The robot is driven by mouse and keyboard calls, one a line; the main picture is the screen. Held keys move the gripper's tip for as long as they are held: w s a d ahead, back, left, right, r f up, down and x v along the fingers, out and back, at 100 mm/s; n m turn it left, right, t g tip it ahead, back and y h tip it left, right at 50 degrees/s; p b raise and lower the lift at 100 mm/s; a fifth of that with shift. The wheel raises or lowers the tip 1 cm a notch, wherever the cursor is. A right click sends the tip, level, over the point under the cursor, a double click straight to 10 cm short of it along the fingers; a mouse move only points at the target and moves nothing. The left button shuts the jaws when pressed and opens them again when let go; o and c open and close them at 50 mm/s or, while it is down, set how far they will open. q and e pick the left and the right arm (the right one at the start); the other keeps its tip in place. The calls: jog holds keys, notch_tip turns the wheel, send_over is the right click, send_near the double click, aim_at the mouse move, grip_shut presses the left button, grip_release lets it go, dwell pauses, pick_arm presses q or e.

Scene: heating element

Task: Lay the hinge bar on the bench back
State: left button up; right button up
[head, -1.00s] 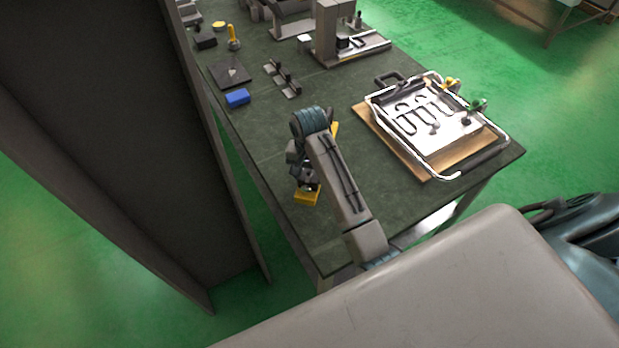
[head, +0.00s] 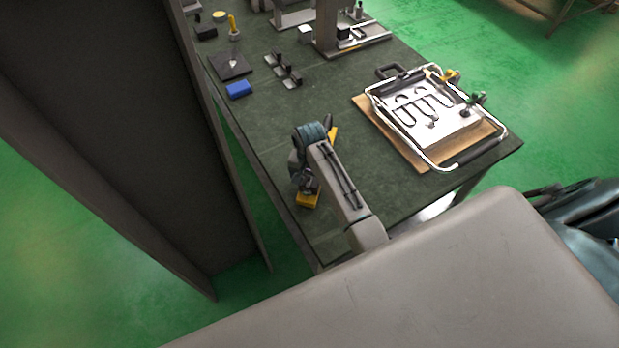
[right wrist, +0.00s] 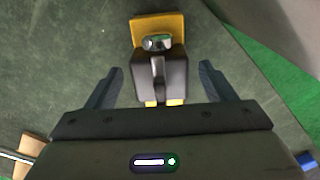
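My right gripper (head: 306,184) is low over the near left part of the green bench top (head: 365,200). In the right wrist view its two fingers (right wrist: 162,85) are apart, one on each side of a dark block (right wrist: 160,78). Gaps show between the block and both fingers. A yellow plate (right wrist: 158,28) lies at the block's far end; yellow also shows in the head view (head: 307,201) beside the gripper. I cannot tell for sure which piece is the hinge bar. My left gripper is not in view.
A chrome frame (head: 440,163) with a dark grip surrounds a white plate with heating loops on a wooden board (head: 408,155), to the right. A blue block (head: 238,90), dark brackets (head: 286,70) and a metal stand (head: 325,30) are farther back. A dark panel (head: 110,130) stands left.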

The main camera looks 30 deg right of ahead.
notch_tip(320, 180, up, 7)
jog(key=b, duration=0.3)
notch_tip(320, 180, up, 4)
jog(key=shift+f+p, duration=0.1)
jog(key=shift+p, duration=0.5)
jog(key=shift+r+p, duration=0.7)
jog(key=shift+f, duration=0.1)
